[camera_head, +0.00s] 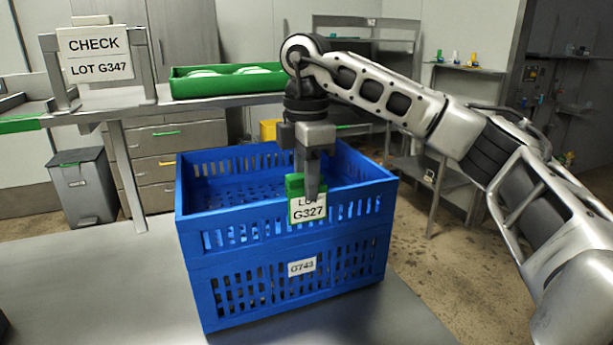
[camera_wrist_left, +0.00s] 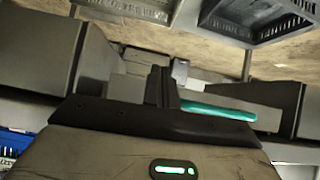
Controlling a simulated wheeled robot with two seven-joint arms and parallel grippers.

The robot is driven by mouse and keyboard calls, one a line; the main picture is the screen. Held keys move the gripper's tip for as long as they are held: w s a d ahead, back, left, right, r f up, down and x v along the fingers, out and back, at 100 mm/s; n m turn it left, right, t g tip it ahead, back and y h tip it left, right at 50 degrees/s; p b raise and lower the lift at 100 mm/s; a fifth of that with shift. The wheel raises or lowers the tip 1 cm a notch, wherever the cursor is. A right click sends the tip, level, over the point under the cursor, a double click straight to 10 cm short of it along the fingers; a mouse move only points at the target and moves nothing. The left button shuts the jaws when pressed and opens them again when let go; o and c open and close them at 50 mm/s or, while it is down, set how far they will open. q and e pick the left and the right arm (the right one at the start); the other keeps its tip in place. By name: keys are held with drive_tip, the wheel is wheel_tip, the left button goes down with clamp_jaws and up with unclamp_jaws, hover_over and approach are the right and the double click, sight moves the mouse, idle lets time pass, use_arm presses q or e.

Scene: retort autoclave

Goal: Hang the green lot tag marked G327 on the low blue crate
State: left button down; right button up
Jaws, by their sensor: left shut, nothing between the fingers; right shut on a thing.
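The blue crate (camera_head: 225,285) stands on the grey table, with a seam across its front wall and a white G743 label (camera_head: 302,266) below it. I cannot tell if it is one crate or two stacked. My right gripper (camera_head: 312,190) points down at the front rim, shut on the green lot tag (camera_head: 294,188). The tag's white face reads LOT G327 and hangs upright in front of the upper wall. I cannot tell whether its hook sits over the rim. My left gripper (camera_wrist_left: 161,88) is shut and empty in the left wrist view; the head view does not show it.
A CHECK LOT G347 sign (camera_head: 95,55) stands on the back bench beside a green tray (camera_head: 225,84) with pale items. A grey bin (camera_head: 85,188) stands on the floor. A teal bar (camera_wrist_left: 218,110) lies beside my left fingers in that view.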

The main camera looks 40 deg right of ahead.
drive_tip(key=shift+f+b, duration=0.3)
drive_tip(key=shift+f, duration=0.25)
drive_tip(key=o, duration=0.7)
wheel_tip(320, 180, up, 9)
drive_tip(key=shift+r+p, duration=0.2)
drive_tip(key=shift+p, duration=0.8)
wheel_tip(320, 180, up, 7)
drive_tip(key=shift+f, duration=0.2)
